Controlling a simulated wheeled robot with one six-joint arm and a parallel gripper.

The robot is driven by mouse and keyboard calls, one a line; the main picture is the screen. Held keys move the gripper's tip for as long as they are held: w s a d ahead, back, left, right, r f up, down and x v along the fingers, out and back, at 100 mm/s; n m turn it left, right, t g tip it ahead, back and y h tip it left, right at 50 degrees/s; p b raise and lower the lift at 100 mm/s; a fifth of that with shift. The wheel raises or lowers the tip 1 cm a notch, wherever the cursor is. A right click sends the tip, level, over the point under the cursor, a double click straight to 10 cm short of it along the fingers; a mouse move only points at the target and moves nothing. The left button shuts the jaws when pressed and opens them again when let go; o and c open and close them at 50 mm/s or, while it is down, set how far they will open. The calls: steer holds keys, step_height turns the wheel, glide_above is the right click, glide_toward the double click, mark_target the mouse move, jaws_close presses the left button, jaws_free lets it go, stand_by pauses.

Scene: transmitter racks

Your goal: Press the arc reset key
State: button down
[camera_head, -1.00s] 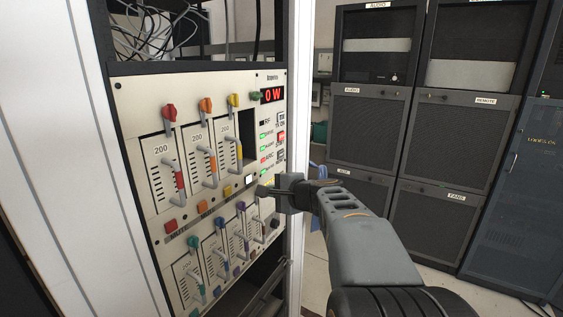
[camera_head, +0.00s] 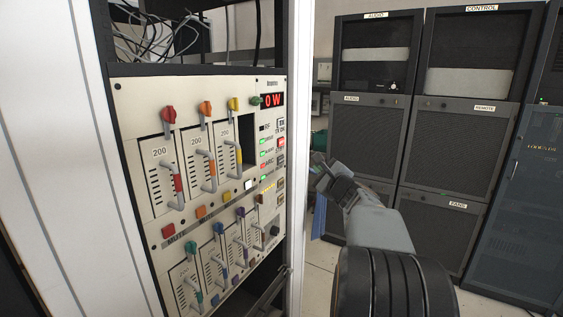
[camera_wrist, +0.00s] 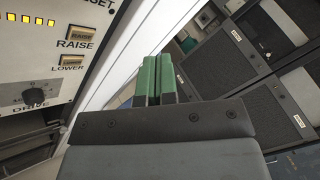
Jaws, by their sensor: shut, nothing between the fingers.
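The transmitter panel (camera_head: 215,92) has a right-hand column of keys. A small key (camera_head: 281,158) below the lit red key appears to be the arc reset key; its lettering is too small to read in the head view. In the wrist view only the end of a label, "SET" (camera_wrist: 103,4), shows at the top edge, and the key itself is out of view. My gripper (camera_head: 317,165) is shut and empty, right of the panel and apart from the key. Its green fingertips (camera_wrist: 158,62) point past the white rack post in the wrist view.
The RAISE key (camera_wrist: 80,33) and LOWER key (camera_wrist: 72,61) sit below the label, above the DRIVE knob (camera_wrist: 37,96). The white rack post (camera_head: 299,130) stands between panel and gripper. Coloured fader levers (camera_head: 176,175) fill the panel's left. Dark racks (camera_head: 365,130) stand behind.

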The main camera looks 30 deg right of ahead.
steer(key=shift+w+a+b, duration=0.15)
steer(key=shift+w+a, duration=0.55)
steer(key=shift+w, duration=0.6)
steer(key=shift+w+a+b, duration=0.2)
steer(key=shift+w+a, duration=0.45)
steer(key=shift+w, duration=0.6)
steer(key=shift+w+a+b, duration=0.15)
steer(key=shift+w+a, duration=0.55)
steer(key=shift+w, duration=0.6)
steer(key=shift+w+a, duration=0.1)
steer(key=shift+w+a+b, duration=0.1)
steer(key=shift+w+b, duration=0.15)
steer(key=shift+b, duration=0.25)
steer(key=shift+w+a, duration=0.2)
steer(key=shift+w, duration=0.1)
steer(key=shift+s+d+b, duration=0.1)
steer(key=shift+s+b, duration=0.05)
steer(key=shift+b, duration=0.2)
steer(key=shift+s+d, duration=0.25)
steer(key=shift+s, duration=0.25)
steer(key=shift+s+d+b, duration=0.15)
steer(key=shift+s+d, duration=0.25)
steer(key=shift+s, duration=0.35)
steer(key=shift+s+d+b, duration=0.1)
steer(key=shift+s+d, duration=0.3)
steer(key=shift+s, duration=0.3)
steer(key=shift+s+d+b, duration=0.15)
steer(key=shift+s+d, duration=0.25)
steer(key=shift+s, duration=0.35)
